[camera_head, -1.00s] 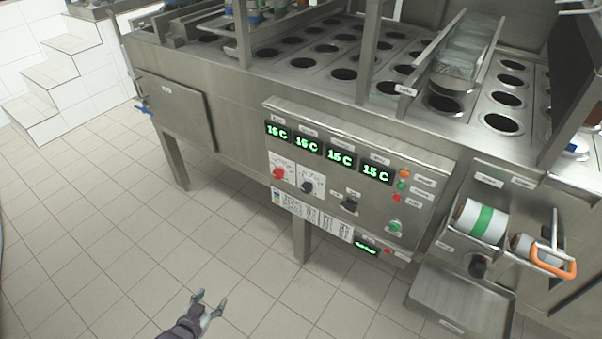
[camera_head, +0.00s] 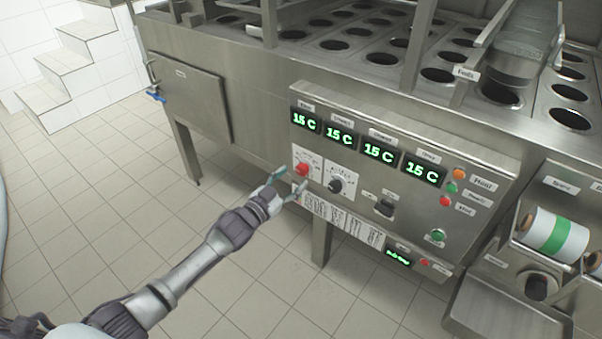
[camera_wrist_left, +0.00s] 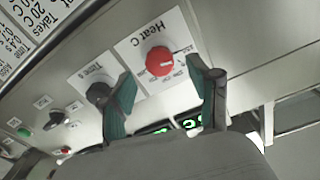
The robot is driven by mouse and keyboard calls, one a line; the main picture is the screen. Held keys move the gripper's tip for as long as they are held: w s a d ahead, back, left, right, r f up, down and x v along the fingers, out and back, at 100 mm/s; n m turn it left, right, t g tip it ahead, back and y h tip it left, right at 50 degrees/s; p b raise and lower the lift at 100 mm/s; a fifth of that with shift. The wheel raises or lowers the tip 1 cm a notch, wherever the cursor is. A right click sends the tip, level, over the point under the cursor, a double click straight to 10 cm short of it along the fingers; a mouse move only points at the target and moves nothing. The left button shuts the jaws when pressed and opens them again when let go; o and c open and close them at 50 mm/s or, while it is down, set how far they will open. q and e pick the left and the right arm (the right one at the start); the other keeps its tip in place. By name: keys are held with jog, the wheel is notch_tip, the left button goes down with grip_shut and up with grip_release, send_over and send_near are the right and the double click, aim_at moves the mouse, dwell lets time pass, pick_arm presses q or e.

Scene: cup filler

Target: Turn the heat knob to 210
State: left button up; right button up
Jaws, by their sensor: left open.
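The heat knob (camera_head: 302,169) is a red dial on a white plate on the control panel, at the panel's left side in the head view. In the left wrist view the red knob (camera_wrist_left: 160,61) sits under the label "Heat C", with the number marks around it too small to read surely. My left gripper (camera_head: 291,182) is open and empty, just in front of the panel by the red knob. In the left wrist view its two fingers (camera_wrist_left: 166,88) stand apart, with the knob beyond the gap between them and not touched. My right gripper is not in view.
A black knob (camera_head: 335,185) on a similar plate is right beside the red one. Above are green displays (camera_head: 340,136) reading 15 C. A black switch (camera_head: 384,207) and several coloured buttons lie further right. Tiled floor (camera_head: 110,200) is free at left.

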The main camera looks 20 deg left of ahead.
aim_at(300, 172)
pick_arm(q)
jog(key=shift+b+x, duration=0.35)
jog(key=shift+x, duration=1.95)
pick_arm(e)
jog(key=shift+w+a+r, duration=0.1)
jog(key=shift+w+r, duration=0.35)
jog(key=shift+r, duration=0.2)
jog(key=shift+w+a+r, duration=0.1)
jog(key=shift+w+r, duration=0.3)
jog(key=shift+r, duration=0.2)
pick_arm(q)
jog(key=c, duration=1.2)
jog(key=shift+o, duration=0.2)
